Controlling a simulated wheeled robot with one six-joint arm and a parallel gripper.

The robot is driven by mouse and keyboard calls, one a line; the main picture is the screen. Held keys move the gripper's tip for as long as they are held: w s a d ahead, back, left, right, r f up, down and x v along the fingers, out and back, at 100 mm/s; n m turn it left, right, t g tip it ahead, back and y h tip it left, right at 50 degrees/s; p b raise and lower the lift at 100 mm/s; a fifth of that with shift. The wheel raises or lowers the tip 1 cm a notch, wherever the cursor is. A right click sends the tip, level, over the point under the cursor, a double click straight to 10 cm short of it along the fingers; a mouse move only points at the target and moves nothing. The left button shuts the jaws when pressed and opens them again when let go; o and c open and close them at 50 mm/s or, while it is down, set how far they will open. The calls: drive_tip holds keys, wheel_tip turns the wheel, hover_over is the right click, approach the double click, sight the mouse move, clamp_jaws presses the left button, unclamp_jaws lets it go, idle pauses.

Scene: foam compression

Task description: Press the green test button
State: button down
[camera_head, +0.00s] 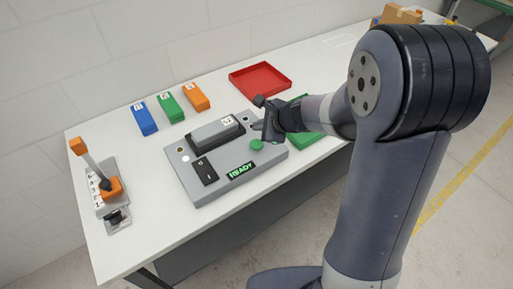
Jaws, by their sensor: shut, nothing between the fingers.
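The green test button (256,145) sits on the right side of the grey test machine (215,188). A small screen (241,171) on the machine's front reads READY in green. A dark block with a white label (216,131) lies at the back of the machine. My gripper (261,126) is shut and empty, with its fingertips just above and behind the button in the picture. I cannot tell whether it touches the machine. The button shows fully.
Blue (144,118), green (170,106) and orange (196,97) blocks stand at the back of the white table (140,190). A red tray (260,79) lies behind my gripper. A green tray (305,139) is partly hidden by my arm.

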sight(260, 145)
drive_tip(key=shift+f+b, duration=1.65)
drive_tip(key=shift+f, duration=0.6)
drive_tip(key=shift+f+b, duration=0.45)
drive_tip(key=shift+b, duration=0.05)
drive_tip(key=shift+f+b, duration=0.4)
drive_tip(key=shift+b, duration=0.1)
idle(0.9)
drive_tip(key=shift+r, duration=0.1)
drive_tip(key=shift+r+p, duration=0.75)
drive_tip(key=shift+r, duration=0.05)
wheel_tip(260, 145, up, 5)
drive_tip(key=p, duration=0.4)
